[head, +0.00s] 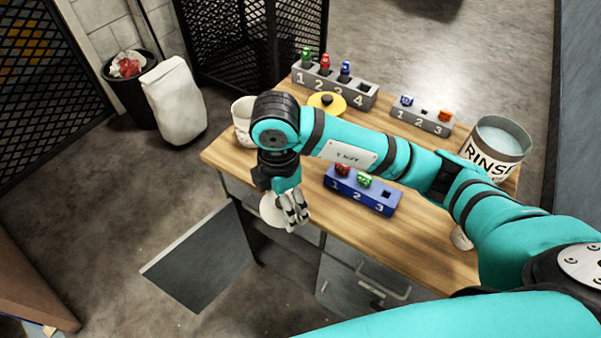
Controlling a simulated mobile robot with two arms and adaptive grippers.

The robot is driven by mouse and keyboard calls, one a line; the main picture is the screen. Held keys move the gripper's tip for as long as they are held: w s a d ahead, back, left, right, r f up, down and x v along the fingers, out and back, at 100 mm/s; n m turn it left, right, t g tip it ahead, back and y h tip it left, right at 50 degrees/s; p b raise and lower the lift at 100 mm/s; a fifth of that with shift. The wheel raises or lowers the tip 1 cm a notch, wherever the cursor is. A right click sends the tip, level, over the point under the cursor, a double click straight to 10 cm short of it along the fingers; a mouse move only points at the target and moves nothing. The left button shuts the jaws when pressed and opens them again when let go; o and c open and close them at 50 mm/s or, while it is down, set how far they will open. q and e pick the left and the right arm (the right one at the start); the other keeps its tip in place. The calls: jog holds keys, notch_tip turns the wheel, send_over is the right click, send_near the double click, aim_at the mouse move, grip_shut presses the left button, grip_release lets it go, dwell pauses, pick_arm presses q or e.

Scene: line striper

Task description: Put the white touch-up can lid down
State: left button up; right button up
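My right gripper (293,209) comes in on the teal arm from the right and hangs just past the table's front left edge. Its fingers appear shut on a white round piece, which looks like the white touch-up can lid (270,211). The lid is tilted and partly hidden by the fingers. A white can (242,122) stands at the table's left corner, partly hidden behind my arm. My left gripper is not in view.
The wooden table (232,158) carries a grey rack (318,82), a smaller grey rack (421,121), a blue rack (372,199), a yellow lid (318,104) and a rinse bucket (480,155). A white object (461,238) shows below my arm. The front left tabletop is bare.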

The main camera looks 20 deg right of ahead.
jog(key=w+d, duration=0.1)
jog(key=w, duration=0.1)
jog(key=w+d+p, duration=0.1)
jog(key=w, duration=0.1)
jog(key=w+d, duration=0.2)
jog(key=shift+w+f, duration=0.1)
jog(key=shift+w, duration=0.15)
jog(key=w, duration=0.1)
jog(key=w+d, duration=0.1)
jog(key=w+p, duration=0.1)
jog(key=shift+w+d+f, duration=0.1)
jog(key=shift+d+f, duration=0.2)
jog(key=shift+d, duration=0.1)
jog(key=shift+w+f, duration=0.1)
notch_tip(320, 180, down, 3)
jog(key=shift+d+r+p, duration=0.1)
jog(key=shift+r+p, duration=0.05)
jog(key=shift+p, duration=0.35)
jog(key=shift+f, duration=0.3)
jog(key=o, duration=0.6)
jog(key=shift+f, duration=0.25)
jog(key=o, duration=0.4)
jog(key=shift+r, duration=0.35)
pick_arm(q)
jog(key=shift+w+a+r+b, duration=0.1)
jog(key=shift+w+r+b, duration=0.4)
jog(key=shift+b, duration=0.7)
pick_arm(e)
jog(key=shift+r, duration=5.9)
